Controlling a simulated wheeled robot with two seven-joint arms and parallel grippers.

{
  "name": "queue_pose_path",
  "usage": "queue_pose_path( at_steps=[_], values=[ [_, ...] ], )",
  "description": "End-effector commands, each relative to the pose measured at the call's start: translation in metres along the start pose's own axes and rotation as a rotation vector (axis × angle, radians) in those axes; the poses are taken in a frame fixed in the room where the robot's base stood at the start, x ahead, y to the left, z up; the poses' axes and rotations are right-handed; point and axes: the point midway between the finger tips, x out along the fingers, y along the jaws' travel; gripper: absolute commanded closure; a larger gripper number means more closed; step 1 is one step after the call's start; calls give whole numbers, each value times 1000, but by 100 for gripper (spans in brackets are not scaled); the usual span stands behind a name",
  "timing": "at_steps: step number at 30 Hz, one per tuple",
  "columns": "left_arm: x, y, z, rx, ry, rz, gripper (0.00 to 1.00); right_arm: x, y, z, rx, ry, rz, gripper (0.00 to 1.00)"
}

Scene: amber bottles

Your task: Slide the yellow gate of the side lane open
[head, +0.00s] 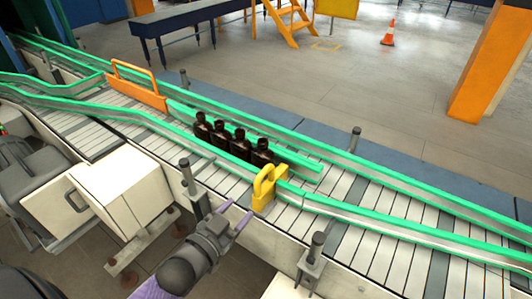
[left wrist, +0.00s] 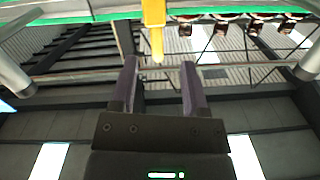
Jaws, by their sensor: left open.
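The yellow gate (head: 264,188) stands across the near side lane of the conveyor, just right of a row of several dark amber bottles (head: 238,146). It has a looped handle on its top. My left gripper (head: 235,218) is open and empty, at the conveyor's near edge, a little left of and below the gate. In the left wrist view the gate (left wrist: 154,28) hangs ahead of the two open purple fingers (left wrist: 160,80), apart from them. The bottles (left wrist: 230,24) show upper right there. My right gripper does not show.
Green guide rails (head: 384,218) line the conveyor. An orange gate (head: 138,88) stands farther left. Grey posts (head: 313,247) rise along the near edge. A white box (head: 120,188) is left of my left arm. The slatted belt right of the yellow gate is clear.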

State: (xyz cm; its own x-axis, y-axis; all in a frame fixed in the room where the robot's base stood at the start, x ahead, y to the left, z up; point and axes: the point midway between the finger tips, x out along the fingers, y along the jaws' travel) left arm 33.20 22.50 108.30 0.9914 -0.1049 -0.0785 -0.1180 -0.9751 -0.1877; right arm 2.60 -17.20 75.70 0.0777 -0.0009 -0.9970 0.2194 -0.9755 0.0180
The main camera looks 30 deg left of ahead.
Motion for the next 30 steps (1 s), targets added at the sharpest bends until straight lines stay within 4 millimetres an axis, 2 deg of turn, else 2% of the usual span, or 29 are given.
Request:
queue_pose_path(
  at_steps=[1, 4, 7, 12, 18, 23, 30],
  values=[
    [0, -3, -21, 5, 41, 4, 42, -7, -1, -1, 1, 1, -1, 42],
    [3, -4, -36, 8, 84, 8, 42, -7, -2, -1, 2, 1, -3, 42],
    [16, -3, -37, 8, 89, 8, 42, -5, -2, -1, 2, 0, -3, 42],
    [54, -3, -40, 9, 89, 8, 42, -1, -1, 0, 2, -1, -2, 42],
    [88, -2, -41, 8, 85, 8, 42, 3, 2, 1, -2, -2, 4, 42],
    [99, -2, -42, 8, 83, 8, 42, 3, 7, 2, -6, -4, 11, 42],
    [100, -2, -42, 8, 82, 9, 42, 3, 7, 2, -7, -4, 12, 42]
  ],
)
